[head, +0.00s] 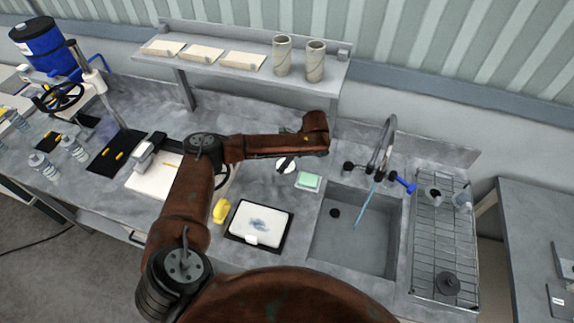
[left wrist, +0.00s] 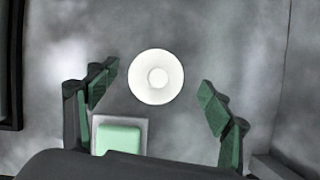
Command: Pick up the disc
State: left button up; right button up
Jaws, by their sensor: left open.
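The disc (left wrist: 156,77) is white and round with a raised round centre. In the left wrist view it lies on the grey counter, between and a little beyond the fingertips. In the head view a white patch of it (head: 281,168) shows just below my arm, partly covered by dark parts. My left gripper (left wrist: 157,80) is open, with green-padded fingers to either side of the disc and nothing between them touching it. My right gripper is in neither view.
A green sponge on a pale tray (head: 308,181) sits close to the disc, near the left finger in the wrist view. The sink (head: 335,250) is to the right. A black-edged white pad (head: 261,222) and a yellow object (head: 221,210) lie nearer. A shelf (head: 250,68) stands behind.

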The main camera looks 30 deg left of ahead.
pick_arm(q)
jog(key=shift+a+f, duration=0.3)
jog(key=shift+f, duration=0.25)
jog(key=shift+s+a+f, duration=0.15)
jog(key=shift+s+f, duration=0.05)
jog(key=shift+f, duration=0.1)
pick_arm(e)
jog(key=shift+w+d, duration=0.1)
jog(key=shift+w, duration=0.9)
pick_arm(q)
jog(key=c, duration=1.4)
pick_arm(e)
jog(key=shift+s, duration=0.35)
